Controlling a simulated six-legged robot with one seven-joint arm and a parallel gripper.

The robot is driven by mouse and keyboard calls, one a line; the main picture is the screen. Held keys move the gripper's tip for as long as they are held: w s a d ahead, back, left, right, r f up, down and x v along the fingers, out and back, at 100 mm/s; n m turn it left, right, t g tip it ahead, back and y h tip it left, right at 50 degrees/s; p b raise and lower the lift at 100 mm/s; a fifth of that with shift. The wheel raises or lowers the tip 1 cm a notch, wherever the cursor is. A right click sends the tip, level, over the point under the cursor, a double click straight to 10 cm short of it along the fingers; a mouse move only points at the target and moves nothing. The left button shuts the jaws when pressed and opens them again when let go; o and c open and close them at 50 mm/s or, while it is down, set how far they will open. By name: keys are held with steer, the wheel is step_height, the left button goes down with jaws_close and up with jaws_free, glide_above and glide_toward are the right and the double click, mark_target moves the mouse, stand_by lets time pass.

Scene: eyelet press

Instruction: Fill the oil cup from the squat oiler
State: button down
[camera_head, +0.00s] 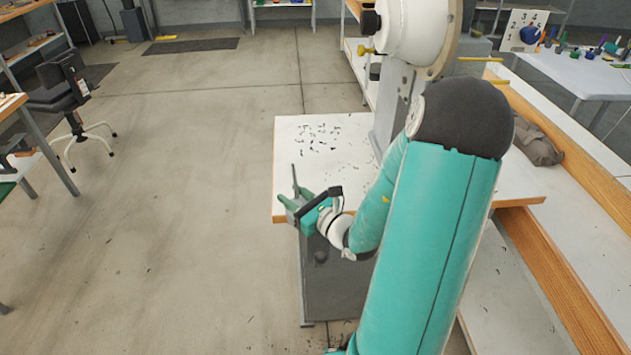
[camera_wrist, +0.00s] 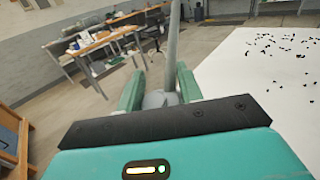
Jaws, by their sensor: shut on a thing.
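My gripper (camera_head: 296,203) is at the left front edge of the white bench top, just beyond its side. In the wrist view its two green fingers (camera_wrist: 158,84) are shut on a grey object, which appears to be the squat oiler (camera_wrist: 160,99). Its long thin spout (camera_wrist: 173,50) points up past the fingers, and also shows in the head view (camera_head: 294,180). Most of the oiler's body is hidden by the gripper. The eyelet press (camera_head: 415,28) stands on the bench behind my arm. It has brass fittings (camera_head: 366,50) on its left side; I cannot tell which part is the oil cup.
The white bench top (camera_head: 300,178) carries scattered small black bits (camera_head: 318,135). My arm covers much of the press and bench. A dark cloth-like bundle (camera_head: 537,142) lies at right. A white table (camera_head: 575,75) with small items stands behind. The floor at left is open.

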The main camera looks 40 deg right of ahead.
steer(key=w+a+f+h, duration=0.1)
steer(key=w+a+f, duration=0.4)
steer(key=a+f, duration=0.4)
steer(key=w+a+f+m+h, duration=0.1)
steer(key=w+a+f, duration=0.4)
steer(key=a+f, duration=0.4)
steer(key=shift+w+a+f+m+h, duration=0.2)
steer(key=shift+w+a+m+h, duration=0.1)
steer(key=shift+a, duration=0.4)
